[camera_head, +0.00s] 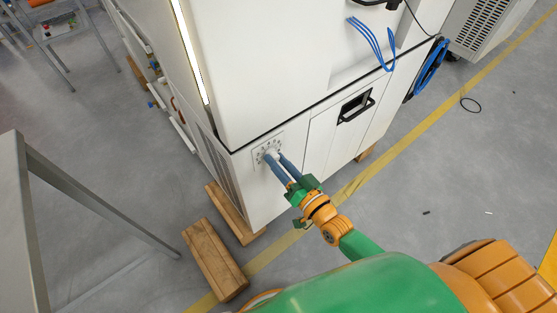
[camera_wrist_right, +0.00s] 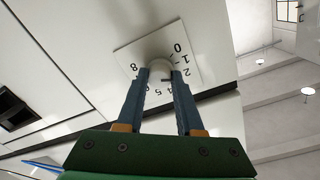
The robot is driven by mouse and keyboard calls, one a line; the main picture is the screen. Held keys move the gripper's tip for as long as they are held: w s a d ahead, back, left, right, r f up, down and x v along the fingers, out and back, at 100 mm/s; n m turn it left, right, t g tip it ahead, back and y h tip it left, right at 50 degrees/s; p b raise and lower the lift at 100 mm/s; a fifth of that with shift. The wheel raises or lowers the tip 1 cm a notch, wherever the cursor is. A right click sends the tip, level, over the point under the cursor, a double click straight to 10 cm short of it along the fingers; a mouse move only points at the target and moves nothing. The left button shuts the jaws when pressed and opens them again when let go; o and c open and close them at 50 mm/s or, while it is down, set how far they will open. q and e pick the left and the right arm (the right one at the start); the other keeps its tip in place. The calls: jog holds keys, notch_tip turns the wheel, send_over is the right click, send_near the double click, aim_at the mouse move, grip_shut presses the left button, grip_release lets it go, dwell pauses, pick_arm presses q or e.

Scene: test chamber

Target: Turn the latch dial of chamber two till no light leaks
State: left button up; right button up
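The white chamber (camera_head: 258,65) stands ahead, with a bright strip of light (camera_head: 190,50) along its left vertical edge. Its latch dial is a pale round knob (camera_wrist_right: 160,70) on a square white plate with black numbers (camera_wrist_right: 190,60). In the head view the plate (camera_head: 262,141) is low on the front, near the left corner. My right gripper (camera_head: 273,157) reaches it, its two blue fingers on either side of the knob. In the right wrist view the fingertips (camera_wrist_right: 160,78) close against the knob. Fingers partly hide the numbers; the setting cannot be read surely. My left gripper is out of view.
A lower panel with a black handle (camera_head: 355,106) is right of the dial. Blue cables (camera_head: 374,43) hang above it. Wooden blocks (camera_head: 215,260) lie at the chamber's base. A grey table (camera_head: 18,210) stands at left. Floor at right is mostly clear.

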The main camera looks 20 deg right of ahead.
jog(key=o, duration=0.4)
jog(key=v, duration=0.7)
jog(key=shift+p, duration=0.4)
